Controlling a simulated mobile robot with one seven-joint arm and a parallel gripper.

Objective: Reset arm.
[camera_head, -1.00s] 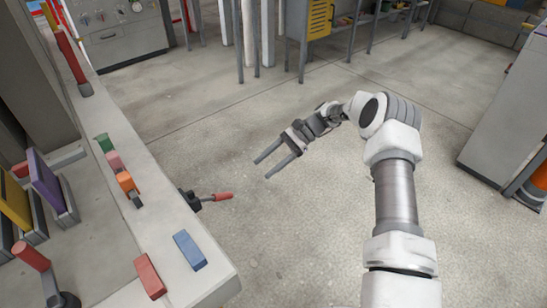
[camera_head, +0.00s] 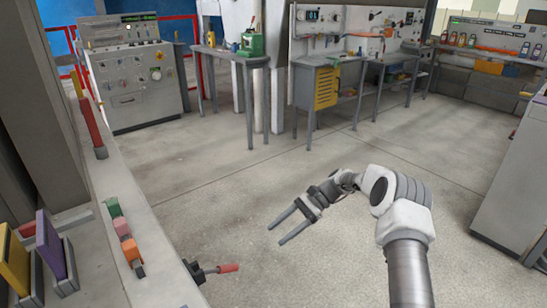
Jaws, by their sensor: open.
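My gripper (camera_head: 282,229) is open and empty, with its two grey fingers spread apart. It hangs over bare concrete floor in the middle of the view. My white and grey arm reaches up from the bottom right and bends left at the elbow. Nothing touches the gripper.
A red-handled lever (camera_head: 222,268) sticks out from the ledge, below left of my gripper. Green, pink and orange blocks (camera_head: 123,229) and a red upright handle (camera_head: 92,125) stand on the ledge. A grey control cabinet (camera_head: 135,85) and workbenches (camera_head: 322,62) stand behind. The floor between is clear.

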